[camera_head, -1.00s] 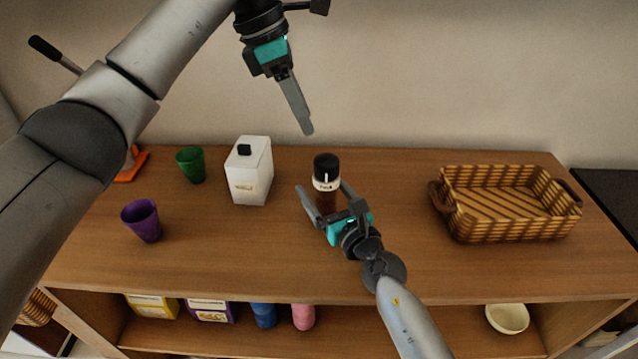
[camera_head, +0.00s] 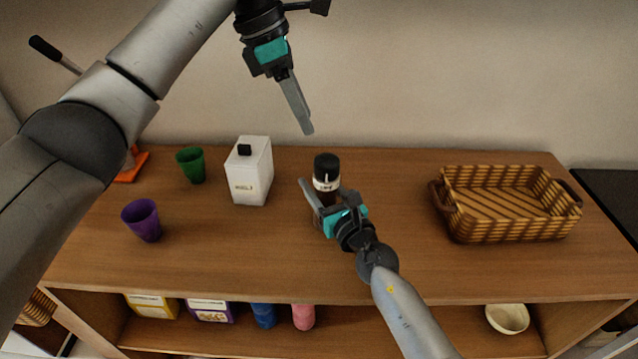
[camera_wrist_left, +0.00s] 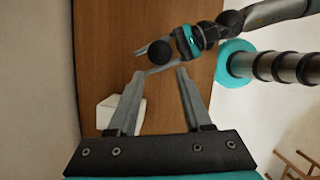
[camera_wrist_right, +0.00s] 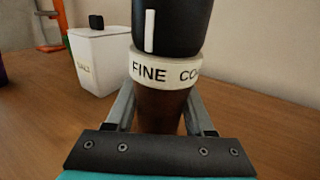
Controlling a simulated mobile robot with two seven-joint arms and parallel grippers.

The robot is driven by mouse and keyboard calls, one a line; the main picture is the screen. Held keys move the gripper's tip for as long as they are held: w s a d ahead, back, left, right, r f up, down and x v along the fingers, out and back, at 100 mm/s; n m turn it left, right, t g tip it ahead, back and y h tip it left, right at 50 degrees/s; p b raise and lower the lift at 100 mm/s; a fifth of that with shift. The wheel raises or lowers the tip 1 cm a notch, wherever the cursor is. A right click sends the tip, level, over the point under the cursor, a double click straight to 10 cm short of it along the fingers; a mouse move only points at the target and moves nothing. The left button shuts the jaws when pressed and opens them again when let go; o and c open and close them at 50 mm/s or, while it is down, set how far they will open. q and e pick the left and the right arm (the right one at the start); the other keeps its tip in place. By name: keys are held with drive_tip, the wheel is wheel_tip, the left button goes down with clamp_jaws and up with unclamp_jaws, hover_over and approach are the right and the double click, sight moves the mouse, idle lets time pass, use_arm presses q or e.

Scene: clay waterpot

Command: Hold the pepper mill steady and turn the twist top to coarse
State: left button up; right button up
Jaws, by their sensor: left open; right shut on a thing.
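The pepper mill (camera_head: 326,172) stands upright on the wooden table, with a brown body, a cream ring and a black twist top. In the right wrist view the ring (camera_wrist_right: 165,72) reads "FINE" and part of "CO", and the white mark on the twist top (camera_wrist_right: 172,25) stands above "FINE". My right gripper (camera_head: 322,195) is shut on the brown body below the ring. My left gripper (camera_head: 307,131) is open and empty, above the mill and a little to its left. In the left wrist view the round black top (camera_wrist_left: 160,52) shows just beyond the fingertips.
A white canister (camera_head: 250,172) stands left of the mill, with a green cup (camera_head: 191,165) and a purple cup (camera_head: 142,220) farther left. A wicker basket (camera_head: 508,228) is at the right. The table between mill and basket is clear.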

sight(327, 156)
clamp_jaws()
use_arm(q)
drive_tip(key=shift+o, duration=1.3)
drive_tip(key=shift+d, duration=0.1)
drive_tip(key=shift+o, duration=0.8)
drive_tip(key=shift+d+m, duration=0.3)
drive_tip(key=shift+m, duration=0.1)
drive_tip(key=shift+o, duration=0.9)
drive_tip(key=d+m, duration=0.1)
drive_tip(key=m, duration=0.1)
drive_tip(key=d+m+y, duration=0.1)
drive_tip(key=m, duration=0.1)
drive_tip(key=shift+s+d+g+y, duration=0.15)
drive_tip(key=shift+d+g+y, duration=0.15)
drive_tip(key=shift+d+g, duration=0.1)
drive_tip(key=m, duration=0.1)
drive_tip(key=m+y, duration=0.1)
drive_tip(key=shift+d+r+m, duration=0.3)
drive_tip(key=shift+r, duration=0.05)
drive_tip(key=f+m, duration=0.1)
drive_tip(key=f, duration=0.2)
drive_tip(key=f+m+y, duration=0.1)
drive_tip(key=f, duration=0.2)
drive_tip(key=w+f+m, duration=0.1)
drive_tip(key=f, duration=0.3)
drive_tip(key=shift+c, duration=0.2)
drive_tip(key=c, duration=1.3)
